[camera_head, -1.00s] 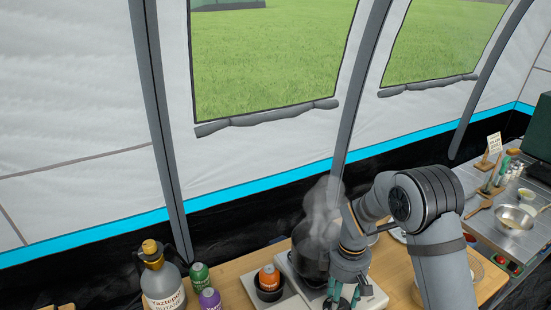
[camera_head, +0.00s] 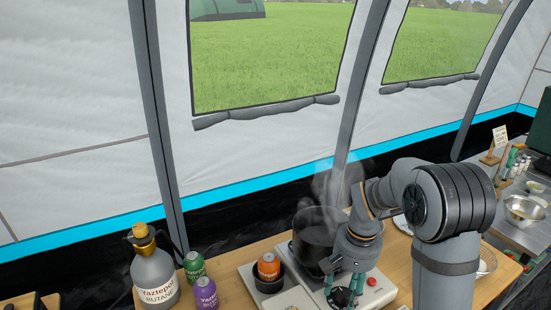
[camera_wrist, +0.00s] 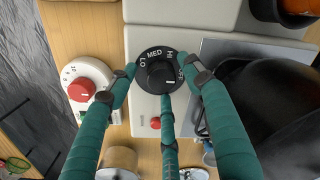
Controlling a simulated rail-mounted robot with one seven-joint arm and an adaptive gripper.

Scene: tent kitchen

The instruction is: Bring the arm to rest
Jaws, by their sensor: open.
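My gripper (camera_head: 343,294) is over the front of a white hotplate (camera_head: 377,290), beside a dark steaming pot (camera_head: 314,241). In the wrist view its teal fingers (camera_wrist: 160,80) are spread, with tips around a black dial (camera_wrist: 155,55) marked LO, MED and HI. The fingers hold nothing; I cannot tell whether any tip touches the dial. The dark pot (camera_wrist: 262,115) fills the right of the wrist view, close to one finger. My arm reaches in from the right.
A butane bottle (camera_head: 155,278), a green can (camera_head: 194,267) and a purple can (camera_head: 206,294) stand at left. An orange can (camera_head: 268,266) sits in a black cup by the pot. A white dial with a red knob (camera_wrist: 82,91) is left of the fingers. A metal pan (camera_head: 524,207) is far right.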

